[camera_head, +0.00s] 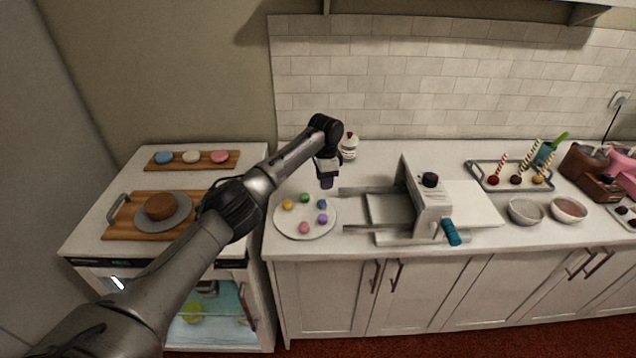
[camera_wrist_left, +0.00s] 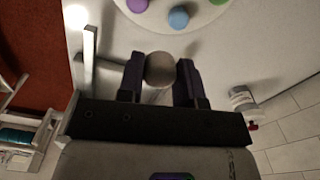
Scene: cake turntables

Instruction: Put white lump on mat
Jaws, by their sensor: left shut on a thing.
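My left gripper (camera_head: 326,182) is over the counter, at the upper right of the round white plate. In the left wrist view the gripper (camera_wrist_left: 160,80) is shut on a white lump (camera_wrist_left: 159,68), which looks greyish and round between the two dark fingers. In the head view I cannot make out the lump. No mat is plainly recognisable; a flat white sheet or board (camera_head: 472,205) lies at the right side of the rolling machine (camera_head: 432,200) and may be it. My right gripper is not in view.
The round plate (camera_head: 281,218) carries several coloured lumps. A small white jar (camera_head: 349,149) stands behind the gripper and shows in the wrist view (camera_wrist_left: 242,100). Two bowls (camera_head: 525,211) and a tray of cake pops (camera_head: 480,178) are at right. The machine's rails reach toward the plate.

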